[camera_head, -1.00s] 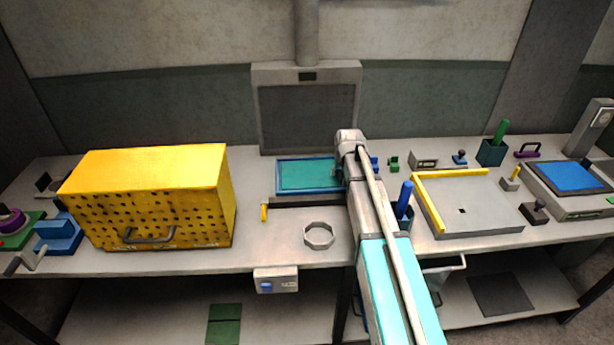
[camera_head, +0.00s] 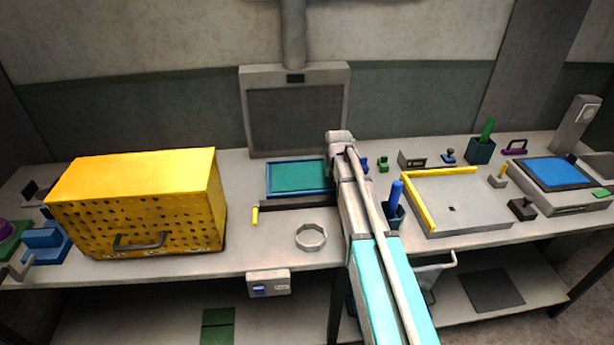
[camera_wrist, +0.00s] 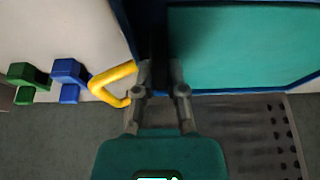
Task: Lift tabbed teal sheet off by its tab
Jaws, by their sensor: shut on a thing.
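The teal sheet (camera_head: 298,177) lies flat in a blue-rimmed tray (camera_head: 268,192) near the back of the bench, left of my arm. The wrist view shows the sheet (camera_wrist: 245,45) large on the right, inside the blue rim (camera_wrist: 235,92). My gripper (camera_wrist: 161,68) is at the tray's end, its fingers close together in a dark, shadowed strip beside the sheet. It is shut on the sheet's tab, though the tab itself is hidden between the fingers. In the head view my arm covers the gripper and that end of the tray.
A yellow loop handle (camera_wrist: 115,84) is close beside the fingers, with blue (camera_wrist: 69,80) and green (camera_wrist: 27,82) blocks beyond. A grey screen (camera_head: 295,118) stands behind the tray. A perforated yellow box (camera_head: 140,205) is left, a pale ring (camera_head: 311,237) in front.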

